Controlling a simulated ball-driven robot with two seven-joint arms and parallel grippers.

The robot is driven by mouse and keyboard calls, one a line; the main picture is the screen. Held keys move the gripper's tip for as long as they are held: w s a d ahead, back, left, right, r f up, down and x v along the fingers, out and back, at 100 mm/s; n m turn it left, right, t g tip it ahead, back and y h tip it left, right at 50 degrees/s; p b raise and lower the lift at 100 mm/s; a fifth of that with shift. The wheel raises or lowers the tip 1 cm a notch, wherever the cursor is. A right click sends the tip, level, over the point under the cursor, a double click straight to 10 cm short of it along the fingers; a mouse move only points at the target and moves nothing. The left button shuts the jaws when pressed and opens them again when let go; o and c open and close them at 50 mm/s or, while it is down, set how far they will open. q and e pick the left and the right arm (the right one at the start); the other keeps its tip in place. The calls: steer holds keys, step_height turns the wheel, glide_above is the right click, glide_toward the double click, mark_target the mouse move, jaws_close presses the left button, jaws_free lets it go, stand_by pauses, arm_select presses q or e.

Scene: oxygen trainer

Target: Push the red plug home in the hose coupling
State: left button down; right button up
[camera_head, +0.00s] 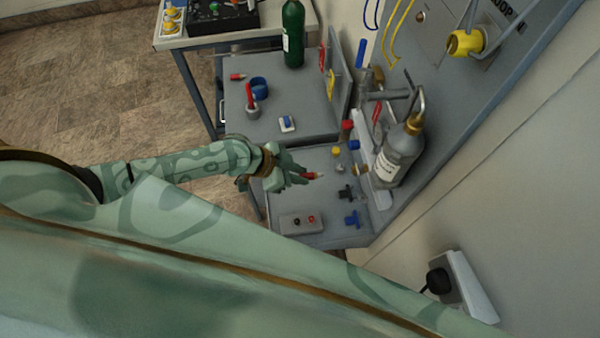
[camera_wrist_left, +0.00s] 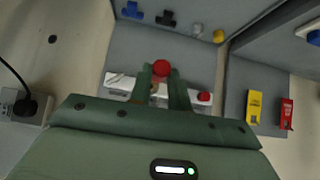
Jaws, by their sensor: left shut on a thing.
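The red plug (camera_head: 312,175) is in my left gripper (camera_head: 303,177), which is shut on it above the grey lower shelf. In the left wrist view the plug's round red end (camera_wrist_left: 161,68) shows between the two green fingers (camera_wrist_left: 162,88). I cannot pick out the hose coupling for certain; small fittings stand just right of the plug, towards the wall. No contact between the plug and any fitting can be made out. My right gripper is not in view.
On the lower shelf are a black fitting (camera_head: 345,192), a blue fitting (camera_head: 352,218), a yellow knob (camera_head: 336,150) and a grey box (camera_head: 300,222) with red and black spots. A grey bottle (camera_head: 398,155) stands at the right. A green bottle (camera_head: 293,35) stands behind.

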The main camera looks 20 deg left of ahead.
mark_target(322, 174)
arm_select(q)
steer(key=shift+w+d, duration=0.1)
steer(key=shift+d, duration=0.15)
steer(key=shift+w+d+r, duration=0.1)
steer(key=shift+w+d, duration=0.25)
steer(key=shift+d, duration=0.1)
steer(key=shift+w+d, duration=0.55)
steer(key=shift+d, duration=0.3)
steer(key=shift+w+d, duration=0.55)
steer(key=shift+d, duration=0.25)
steer(key=shift+w+d, duration=0.15)
steer(key=shift+d, duration=0.05)
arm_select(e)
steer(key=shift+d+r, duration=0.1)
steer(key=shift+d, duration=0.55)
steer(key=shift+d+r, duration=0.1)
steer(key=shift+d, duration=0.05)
arm_select(q)
steer(key=shift+w+d, duration=0.4)
steer(key=shift+d, duration=0.25)
steer(key=shift+w+d, duration=0.4)
steer(key=shift+d, duration=0.2)
